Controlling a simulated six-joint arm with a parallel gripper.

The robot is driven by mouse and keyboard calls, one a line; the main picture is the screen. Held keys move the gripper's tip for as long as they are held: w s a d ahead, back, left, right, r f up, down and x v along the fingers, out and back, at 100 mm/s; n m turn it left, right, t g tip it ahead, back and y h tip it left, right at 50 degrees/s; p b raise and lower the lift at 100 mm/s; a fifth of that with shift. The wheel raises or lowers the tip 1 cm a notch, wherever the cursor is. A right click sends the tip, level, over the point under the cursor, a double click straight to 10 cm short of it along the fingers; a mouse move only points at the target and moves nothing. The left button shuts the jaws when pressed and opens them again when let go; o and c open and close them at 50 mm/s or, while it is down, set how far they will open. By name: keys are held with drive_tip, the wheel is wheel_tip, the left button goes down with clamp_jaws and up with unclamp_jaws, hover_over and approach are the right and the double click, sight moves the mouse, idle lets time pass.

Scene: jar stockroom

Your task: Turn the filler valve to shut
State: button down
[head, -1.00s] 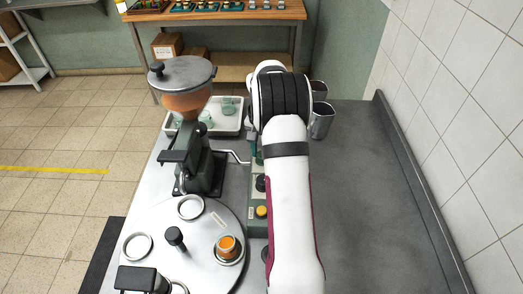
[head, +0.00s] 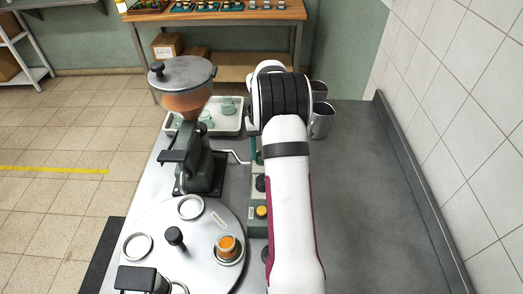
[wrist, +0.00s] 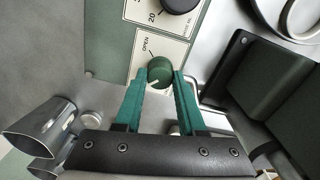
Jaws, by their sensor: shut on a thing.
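The filler valve is a round dark-green knob (wrist: 160,70) on a panel, with a white mark near its lower left edge. A plate marked OPEN (wrist: 147,46) lies beside it, with a dark line near the lettering. No shut marking is readable. My gripper (wrist: 163,80) has its green fingers on either side of the knob and is shut on it. In the head view my arm hides the gripper and the knob. The filler (head: 185,95) has a hopper of orange contents and stands left of my arm.
A green control box (head: 258,222) with a yellow button runs beside my arm. A round plate (head: 150,225) holds rings and an orange-filled jar (head: 227,245). Metal cups (head: 322,122) stand close on the right. The grey bench further right is clear.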

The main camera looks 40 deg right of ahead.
idle(0.3)
drive_tip(key=c, duration=0.5)
unclamp_jaws()
wheel_tip(320, 180, up, 16)
